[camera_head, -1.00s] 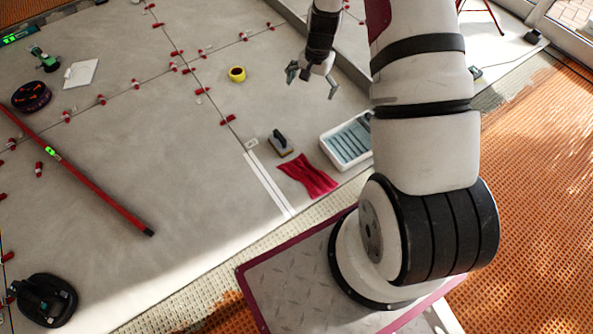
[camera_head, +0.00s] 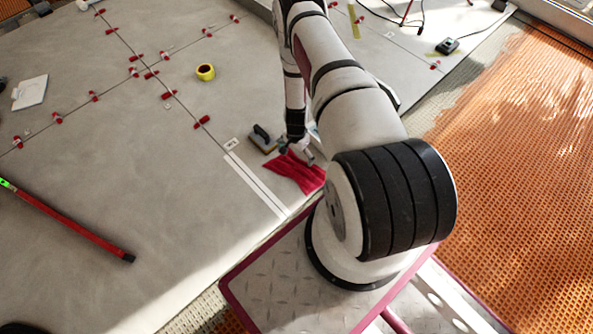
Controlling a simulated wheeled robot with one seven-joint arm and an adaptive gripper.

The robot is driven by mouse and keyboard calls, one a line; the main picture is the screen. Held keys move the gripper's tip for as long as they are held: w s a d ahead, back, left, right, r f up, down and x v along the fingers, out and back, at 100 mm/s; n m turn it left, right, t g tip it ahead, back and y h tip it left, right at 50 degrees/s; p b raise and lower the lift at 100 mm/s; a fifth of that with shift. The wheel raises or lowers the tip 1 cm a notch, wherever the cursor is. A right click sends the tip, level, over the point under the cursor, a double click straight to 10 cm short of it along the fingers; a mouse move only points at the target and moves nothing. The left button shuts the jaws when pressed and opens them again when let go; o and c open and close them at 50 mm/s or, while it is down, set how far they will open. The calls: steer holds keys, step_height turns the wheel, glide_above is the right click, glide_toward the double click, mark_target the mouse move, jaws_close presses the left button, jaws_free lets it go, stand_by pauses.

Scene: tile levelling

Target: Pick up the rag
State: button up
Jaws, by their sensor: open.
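The red rag (camera_head: 291,172) lies crumpled flat on the grey tiles, just beyond the edge of my base. My gripper (camera_head: 300,155) is low over the far right part of the rag, pointing down. Its fingers are small in the picture and partly merge with the rag, so I cannot tell whether they touch it. The gripper is open. My arm covers the area to the right of the rag.
A grout float (camera_head: 263,139) lies close behind the rag on the left. White strips (camera_head: 257,185) lie left of it. A yellow tape roll (camera_head: 205,72) and several red clips are farther back. A red level (camera_head: 70,222) lies at left.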

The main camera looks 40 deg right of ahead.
mark_target(297, 165)
steer(key=f+b, duration=0.2)
steer(key=f, duration=0.3)
steer(key=f+b, duration=0.2)
steer(key=f, duration=0.2)
steer(key=shift+d+f, duration=0.2)
steer(key=shift+f, duration=0.15)
steer(key=shift+s, duration=0.1)
steer(key=c, duration=1)
